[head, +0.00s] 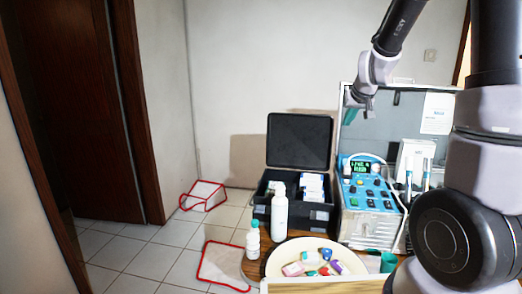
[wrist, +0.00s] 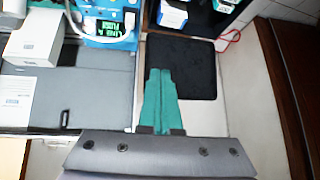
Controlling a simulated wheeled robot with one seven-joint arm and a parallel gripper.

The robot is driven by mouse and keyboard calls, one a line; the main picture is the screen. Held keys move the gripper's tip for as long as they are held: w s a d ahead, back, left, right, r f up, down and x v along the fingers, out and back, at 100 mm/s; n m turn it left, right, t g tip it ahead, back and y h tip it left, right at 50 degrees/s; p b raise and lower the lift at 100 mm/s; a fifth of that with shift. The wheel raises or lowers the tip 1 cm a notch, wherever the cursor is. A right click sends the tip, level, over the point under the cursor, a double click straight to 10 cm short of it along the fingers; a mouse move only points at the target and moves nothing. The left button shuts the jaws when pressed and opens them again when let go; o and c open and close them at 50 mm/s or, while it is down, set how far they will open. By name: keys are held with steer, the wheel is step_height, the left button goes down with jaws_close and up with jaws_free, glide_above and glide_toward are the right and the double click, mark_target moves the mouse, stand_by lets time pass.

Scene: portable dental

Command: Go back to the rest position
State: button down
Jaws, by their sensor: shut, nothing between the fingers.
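My gripper (head: 349,115) is raised in the upper part of the head view, in front of the open lid of the metal dental case. Its teal fingers also show in the wrist view (wrist: 160,98), pointing up the picture. They lie side by side, shut, with nothing held. My grey and black arm comes down from the top right. The gripper is apart from the things on the table.
A blue dental unit (head: 369,190) with a lit display stands in the metal case. Left of it are an open black case (head: 299,143), a white bottle (head: 279,212), a smaller bottle (head: 253,240) and a plate (head: 272,266) with several coloured pieces. A green cup (head: 388,262) stands at right.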

steer(key=s+a+r+m, duration=0.1)
steer(key=s+r, duration=0.3)
steer(key=s, duration=0.5)
steer(key=s+a+r+m+y, duration=0.1)
steer(key=s+r, duration=0.3)
steer(key=s, duration=0.6)
steer(key=s+a+r+m+g, duration=0.1)
steer(key=s+a+r, duration=0.1)
steer(key=s, duration=0.8)
steer(key=shift+a+r+y, duration=0.25)
steer(key=shift+r+y, duration=0.15)
steer(key=shift+r, duration=0.5)
steer(key=shift+s, duration=0.1)
